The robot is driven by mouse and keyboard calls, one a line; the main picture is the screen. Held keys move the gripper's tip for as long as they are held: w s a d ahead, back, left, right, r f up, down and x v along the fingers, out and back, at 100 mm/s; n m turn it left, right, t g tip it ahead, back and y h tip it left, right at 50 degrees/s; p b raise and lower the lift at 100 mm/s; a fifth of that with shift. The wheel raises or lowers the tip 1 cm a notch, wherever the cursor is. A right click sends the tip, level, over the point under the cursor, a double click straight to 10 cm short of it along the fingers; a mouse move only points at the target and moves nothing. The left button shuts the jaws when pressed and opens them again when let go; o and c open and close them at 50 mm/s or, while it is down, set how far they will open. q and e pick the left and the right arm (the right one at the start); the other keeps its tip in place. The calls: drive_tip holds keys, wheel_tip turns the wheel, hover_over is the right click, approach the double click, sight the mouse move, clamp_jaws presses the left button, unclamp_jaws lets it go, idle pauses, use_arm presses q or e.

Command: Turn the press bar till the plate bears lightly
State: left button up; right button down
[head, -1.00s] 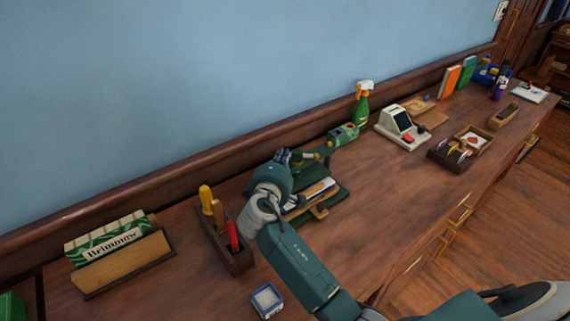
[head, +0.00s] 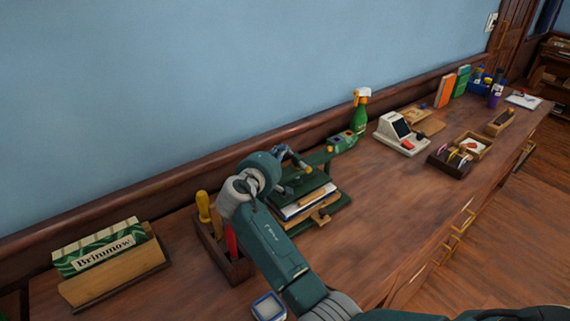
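The green press (head: 328,206) stands on the long wooden counter near the wall, with a book (head: 305,204) between its plate and base. My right gripper (head: 279,160) is at the bar's left part, partly hidden behind my own wrist. Whether its fingers touch or grip the bar is too small to tell. I cannot see whether the plate touches the book. My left gripper is out of view.
A tool box (head: 235,268) with yellow- and red-handled tools stands close left of my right arm. A green spray bottle (head: 360,115) and a white card machine (head: 398,135) stand to the right.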

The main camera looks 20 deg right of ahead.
drive_tip(key=shift+w+d+f+m+g+h+b, duration=0.1)
drive_tip(key=shift+w+d+m+g+h+b, duration=0.75)
drive_tip(key=shift+b, duration=0.4)
drive_tip(key=shift+s+d, duration=0.1)
drive_tip(key=shift+d, duration=0.25)
drive_tip(key=shift+d+b, duration=0.1)
drive_tip(key=shift+b, duration=0.2)
drive_tip(key=shift+d, duration=0.1)
